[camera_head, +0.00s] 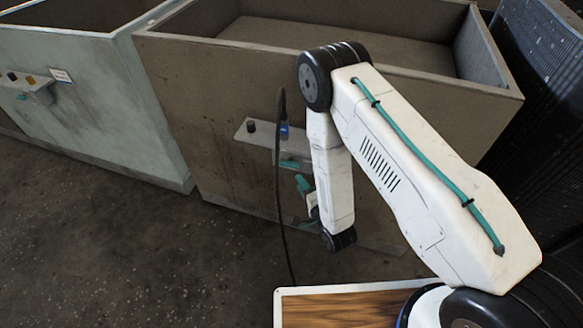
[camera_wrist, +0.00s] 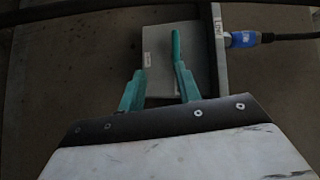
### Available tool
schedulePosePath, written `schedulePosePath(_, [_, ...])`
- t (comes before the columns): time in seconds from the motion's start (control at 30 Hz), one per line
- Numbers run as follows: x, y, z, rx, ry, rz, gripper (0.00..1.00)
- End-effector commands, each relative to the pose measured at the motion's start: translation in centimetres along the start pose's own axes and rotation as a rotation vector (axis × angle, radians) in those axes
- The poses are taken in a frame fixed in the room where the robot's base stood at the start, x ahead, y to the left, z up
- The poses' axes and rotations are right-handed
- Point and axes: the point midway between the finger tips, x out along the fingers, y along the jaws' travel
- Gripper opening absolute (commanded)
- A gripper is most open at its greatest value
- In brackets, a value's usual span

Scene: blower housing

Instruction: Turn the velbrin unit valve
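A teal handle, seemingly the valve (camera_wrist: 176,43), stands out from a grey box (camera_wrist: 158,50) in the wrist view. A teal part also shows under the shelf on the brown tank in the head view (camera_head: 291,163). My gripper (camera_wrist: 161,69) has two teal fingers spread apart with nothing between them. The handle lies just beyond the right fingertip and overlaps it in the picture; I cannot tell whether they touch. In the head view my gripper (camera_head: 302,184) is just below the box, partly hidden by my arm.
A blue connector (camera_wrist: 244,39) with a black cable (camera_wrist: 290,37) sits right of the box; the cable hangs to the floor in the head view (camera_head: 277,190). A shelf (camera_head: 262,136) carries a black knob (camera_head: 251,127). A grey-green tank (camera_head: 100,95) stands left. The floor at left is clear.

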Motion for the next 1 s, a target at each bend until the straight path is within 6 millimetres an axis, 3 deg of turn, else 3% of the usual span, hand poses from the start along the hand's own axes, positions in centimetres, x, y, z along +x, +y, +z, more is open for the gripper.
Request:
schedulePosePath(0.23, [0.1, -1.6, 0.1, 0.088, 0.002, -0.122, 0.34])
schedulePosePath(0.7, [6.6, -2.4, 0.0, 0.087, 0.003, -0.121, 0.34])
schedulePosePath(1.0, [7.2, -2.5, 0.0, 0.086, 0.003, -0.119, 0.34])
